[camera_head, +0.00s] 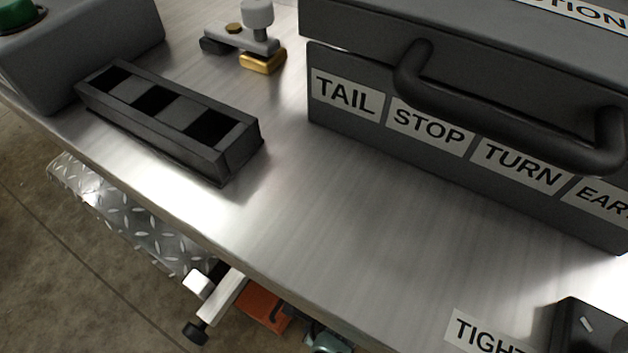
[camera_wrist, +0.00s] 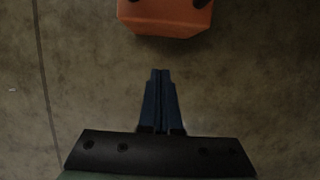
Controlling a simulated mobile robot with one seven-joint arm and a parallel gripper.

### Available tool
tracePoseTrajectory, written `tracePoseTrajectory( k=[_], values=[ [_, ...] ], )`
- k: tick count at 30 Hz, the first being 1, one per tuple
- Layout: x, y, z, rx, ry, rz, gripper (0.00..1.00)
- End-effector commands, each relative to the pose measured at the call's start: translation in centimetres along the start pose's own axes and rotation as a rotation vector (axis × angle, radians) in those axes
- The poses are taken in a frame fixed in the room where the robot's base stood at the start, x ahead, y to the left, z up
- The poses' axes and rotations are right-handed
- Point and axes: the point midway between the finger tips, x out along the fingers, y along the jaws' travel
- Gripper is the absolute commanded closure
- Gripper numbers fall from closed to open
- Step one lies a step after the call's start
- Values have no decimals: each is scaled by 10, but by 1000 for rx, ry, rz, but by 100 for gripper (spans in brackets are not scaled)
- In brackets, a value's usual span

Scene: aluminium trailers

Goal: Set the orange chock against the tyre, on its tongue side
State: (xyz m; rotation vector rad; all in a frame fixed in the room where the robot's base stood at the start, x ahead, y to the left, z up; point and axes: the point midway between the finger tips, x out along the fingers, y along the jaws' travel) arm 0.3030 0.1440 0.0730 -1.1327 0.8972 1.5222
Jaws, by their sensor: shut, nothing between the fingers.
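The orange chock (camera_wrist: 165,18) lies on the floor at the top of the wrist view, cut off by the frame edge, with dark round parts on it. An orange piece, seemingly the same chock (camera_head: 262,304), shows below the bench edge in the head view, partly hidden. My gripper (camera_wrist: 160,73) is shut and empty, its blue fingers together. In the wrist view its tips point toward the chock, with a gap of bare floor between. The tyre is not visible in either view.
A metal bench top (camera_head: 290,215) fills the head view. It carries a dark labelled box (camera_head: 340,130) with a handle and a slotted black tray (camera_head: 170,120). Below its edge are a diamond-plate piece (camera_head: 130,215) and a metal bar (camera_head: 222,300). Bare concrete surrounds my fingers.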

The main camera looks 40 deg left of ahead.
Motion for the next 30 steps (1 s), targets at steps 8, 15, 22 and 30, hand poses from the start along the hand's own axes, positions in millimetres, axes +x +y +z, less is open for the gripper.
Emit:
tracePoseTrajectory(
  k=[8, 15, 22, 30],
  values=[
    [18, 0, 30, -4, -1, -1, 100],
    [17, 0, 39, -1, 0, 0, 100],
    [17, 0, 38, 0, 0, 0, 100],
    [23, 0, 77, -7, -1, 3, 100]
  ],
)
